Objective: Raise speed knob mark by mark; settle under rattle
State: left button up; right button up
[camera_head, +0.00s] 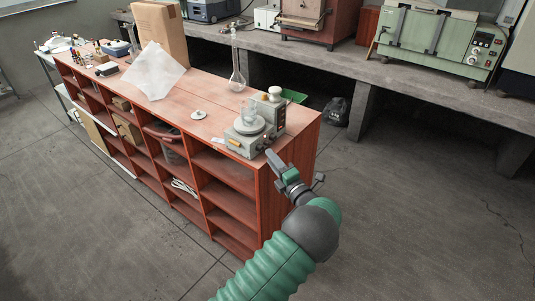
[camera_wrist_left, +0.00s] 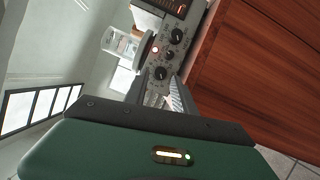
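A grey stirrer-like device (camera_head: 250,132) with a round plate and a glass beaker (camera_head: 249,112) on it stands at the near right end of the wooden shelf top. In the left wrist view, its grey panel carries black knobs, one upper (camera_wrist_left: 178,36), one small middle (camera_wrist_left: 169,55) and one lower (camera_wrist_left: 161,73), plus a lit lamp (camera_wrist_left: 155,49). The knob labels are too small to read. My left gripper (camera_head: 277,163) is at the device's panel side. Its fingers (camera_wrist_left: 164,94) are apart, with the lower knob just beyond and between the tips; contact cannot be told. My right gripper is not in view.
The red-brown shelf unit (camera_head: 228,165) has open compartments. A bench (camera_head: 400,75) with machines runs behind. The floor at right is clear.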

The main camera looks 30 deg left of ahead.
aim_at(262, 150)
pick_arm(q)
jog(key=x, duration=0.4)
jog(key=shift+s+a+f, duration=0.2)
jog(key=shift+a+f, duration=0.05)
jog(key=shift+a, duration=0.45)
jog(key=shift+s, duration=0.1)
jog(key=shift+d, duration=0.2)
jog(key=shift+c, duration=1.3)
jog(key=shift+d, duration=0.1)
grip_shut()
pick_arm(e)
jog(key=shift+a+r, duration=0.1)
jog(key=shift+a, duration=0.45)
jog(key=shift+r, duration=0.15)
